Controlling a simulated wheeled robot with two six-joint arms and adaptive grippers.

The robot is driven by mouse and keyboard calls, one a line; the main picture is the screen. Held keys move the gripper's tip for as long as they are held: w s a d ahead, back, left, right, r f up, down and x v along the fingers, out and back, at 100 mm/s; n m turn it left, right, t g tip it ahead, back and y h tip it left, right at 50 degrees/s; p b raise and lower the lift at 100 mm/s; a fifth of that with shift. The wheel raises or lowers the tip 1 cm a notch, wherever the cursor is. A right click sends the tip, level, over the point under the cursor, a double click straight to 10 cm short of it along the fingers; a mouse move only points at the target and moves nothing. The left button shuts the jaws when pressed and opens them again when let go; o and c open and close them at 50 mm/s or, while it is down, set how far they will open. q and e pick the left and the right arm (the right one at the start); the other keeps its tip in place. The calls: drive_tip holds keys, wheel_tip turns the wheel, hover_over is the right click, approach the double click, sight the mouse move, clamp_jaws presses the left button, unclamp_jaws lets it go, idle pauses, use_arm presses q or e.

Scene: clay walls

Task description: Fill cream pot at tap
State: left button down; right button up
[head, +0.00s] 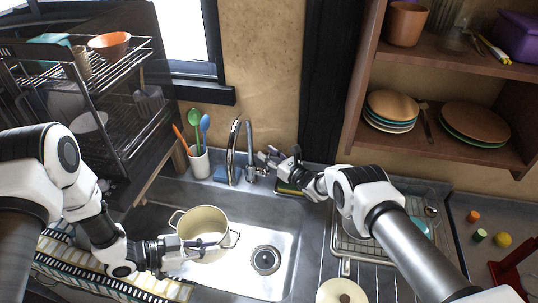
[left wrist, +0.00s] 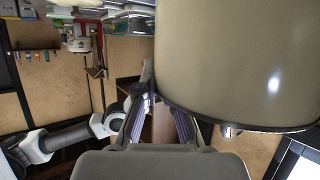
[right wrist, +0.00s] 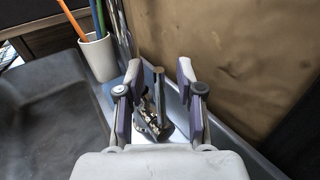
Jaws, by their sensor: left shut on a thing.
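The cream pot (head: 207,216), with two loop handles, is upright over the left part of the sink (head: 283,245). Its visible inside is plain cream. My left gripper (head: 208,245) is shut on the pot's near side; the pot's wall fills the upper right of the left wrist view (left wrist: 235,65). The chrome tap (head: 233,150) stands behind the sink, its spout curving towards the pot's far side. No water stream shows. My right gripper (head: 268,158) is beside the tap; the right wrist view shows its fingers (right wrist: 160,75) open, with the tap's upright lever (right wrist: 159,100) between them.
A white cup of utensils (head: 199,162) stands left of the tap. A dish rack (head: 365,241) is right of the sink, and a round pale lid (head: 342,292) lies in front. A wire shelf (head: 120,110) rises at left; a wooden shelf (head: 440,60) hangs at right.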

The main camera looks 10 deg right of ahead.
drive_tip(key=shift+c, duration=0.4)
clamp_jaws()
drive_tip(key=s+n, duration=0.1)
drive_tip(key=s+a+n+t+y, duration=0.1)
drive_tip(key=shift+s+f+n, duration=0.1)
drive_tip(key=shift+s+n, duration=0.05)
drive_tip(key=shift+n, duration=0.25)
drive_tip(key=shift+o, duration=0.4)
unclamp_jaws()
